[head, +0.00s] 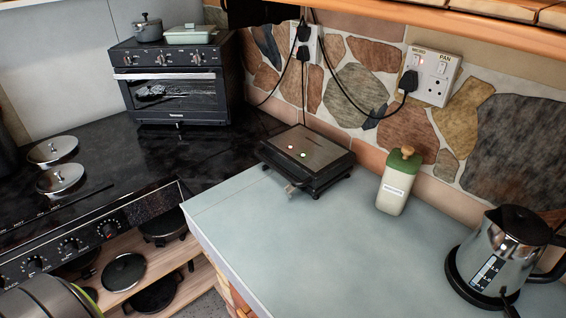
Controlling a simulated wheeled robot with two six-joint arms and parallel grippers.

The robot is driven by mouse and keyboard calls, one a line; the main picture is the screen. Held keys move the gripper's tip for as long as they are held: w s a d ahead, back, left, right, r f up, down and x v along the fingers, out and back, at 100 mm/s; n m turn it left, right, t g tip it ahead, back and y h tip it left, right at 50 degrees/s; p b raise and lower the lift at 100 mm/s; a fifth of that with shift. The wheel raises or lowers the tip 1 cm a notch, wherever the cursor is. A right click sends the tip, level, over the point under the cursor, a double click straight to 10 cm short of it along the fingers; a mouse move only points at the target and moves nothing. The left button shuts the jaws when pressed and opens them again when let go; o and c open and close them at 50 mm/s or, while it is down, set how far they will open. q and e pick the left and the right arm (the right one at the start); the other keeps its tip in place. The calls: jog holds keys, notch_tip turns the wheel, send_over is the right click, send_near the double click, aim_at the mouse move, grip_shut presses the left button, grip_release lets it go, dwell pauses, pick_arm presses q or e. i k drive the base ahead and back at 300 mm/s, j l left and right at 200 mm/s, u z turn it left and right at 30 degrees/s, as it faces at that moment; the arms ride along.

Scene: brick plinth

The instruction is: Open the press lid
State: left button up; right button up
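The press (308,150) is a low, dark, flat-topped appliance on the grey counter, near the stone wall. Its lid lies flat and looks closed. Neither of my grippers is in view.
A cream bottle with a green top (393,188) stands right of the press. A steel kettle (502,250) is at the far right. A toaster oven (174,82) stands behind left, and a stove (90,225) is at left. The counter's front (300,250) is clear.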

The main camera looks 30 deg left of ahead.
aim_at(315, 158)
jog(key=k+j+z, duration=0.5)
jog(key=k+j, duration=0.4)
